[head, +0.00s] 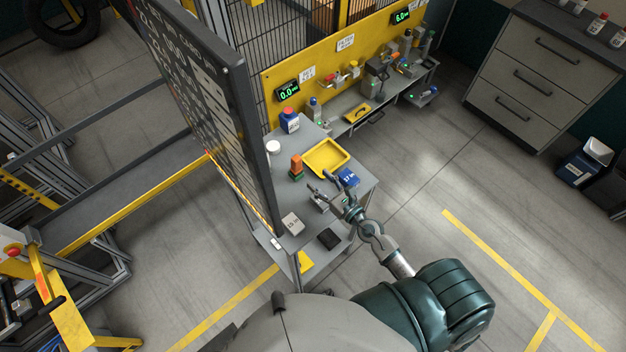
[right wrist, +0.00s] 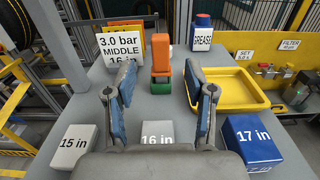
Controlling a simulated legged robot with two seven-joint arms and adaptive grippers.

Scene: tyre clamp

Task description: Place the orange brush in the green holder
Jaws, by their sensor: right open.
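The orange brush (head: 296,160) stands upright on the grey table. It also shows in the right wrist view (right wrist: 160,50), centred between my fingers. The green holder (head: 296,175) is directly under the brush, and its front shows in the right wrist view (right wrist: 160,86). The brush appears to sit in the holder; how deep it sits is hidden. My right gripper (head: 321,183) is open, its fingers pointing toward the brush and holder, apart from both. Nothing is between its fingertips. My left gripper is not in view.
A yellow tray (right wrist: 228,90) lies right of the holder. A blue "17 in" box (right wrist: 252,142), a "16 in" block (right wrist: 158,134) and a "15 in" block (right wrist: 74,146) are nearer. A "3.0 bar" sign (right wrist: 121,44) stands left; a grease container (right wrist: 203,32) stands behind.

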